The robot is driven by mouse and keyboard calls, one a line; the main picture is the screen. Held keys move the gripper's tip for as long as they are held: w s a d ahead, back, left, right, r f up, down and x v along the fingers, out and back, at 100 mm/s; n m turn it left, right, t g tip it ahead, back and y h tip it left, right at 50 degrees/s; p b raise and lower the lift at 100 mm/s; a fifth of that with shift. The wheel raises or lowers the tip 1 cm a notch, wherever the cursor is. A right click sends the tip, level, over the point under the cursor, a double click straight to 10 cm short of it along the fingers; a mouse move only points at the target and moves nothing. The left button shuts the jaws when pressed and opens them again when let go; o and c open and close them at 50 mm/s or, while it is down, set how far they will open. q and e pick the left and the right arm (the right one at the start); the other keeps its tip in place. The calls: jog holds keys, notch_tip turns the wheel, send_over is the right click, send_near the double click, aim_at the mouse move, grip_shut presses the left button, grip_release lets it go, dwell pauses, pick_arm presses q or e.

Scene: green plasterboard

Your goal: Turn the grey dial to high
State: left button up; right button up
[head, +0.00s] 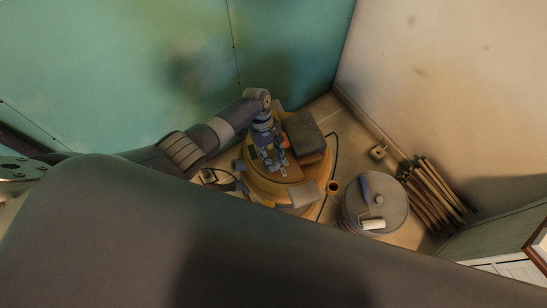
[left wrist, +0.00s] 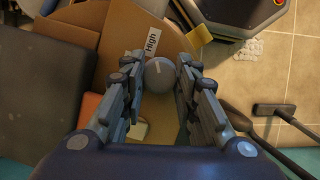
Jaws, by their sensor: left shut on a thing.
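The grey dial (left wrist: 160,76) is round and knob-like, with a short pale mark on its face. It is on a brown-orange panel (left wrist: 112,42), and a white label reading "High" (left wrist: 152,40) is just beyond it. My left gripper (left wrist: 160,64) has one finger on each side of the dial and is shut on it. In the head view my left gripper (head: 279,163) reaches down onto the round yellow-orange unit (head: 256,186); the dial is too small to make out there. My right gripper is not in view.
A dark block (head: 303,133) sits on the unit close beside the gripper. A grey bucket (head: 388,221) with a paint roller (head: 373,224) on its lid stands to the right. Several wooden sticks (head: 430,190) lean by the wall. The green wall (head: 130,70) is close behind the arm.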

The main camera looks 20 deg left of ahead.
pick_arm(q)
jog(key=o, duration=1.1)
jog(key=shift+c, duration=0.2)
jog(key=v, duration=1.2)
jog(key=shift+d+f, duration=0.1)
jog(key=shift+d, duration=0.05)
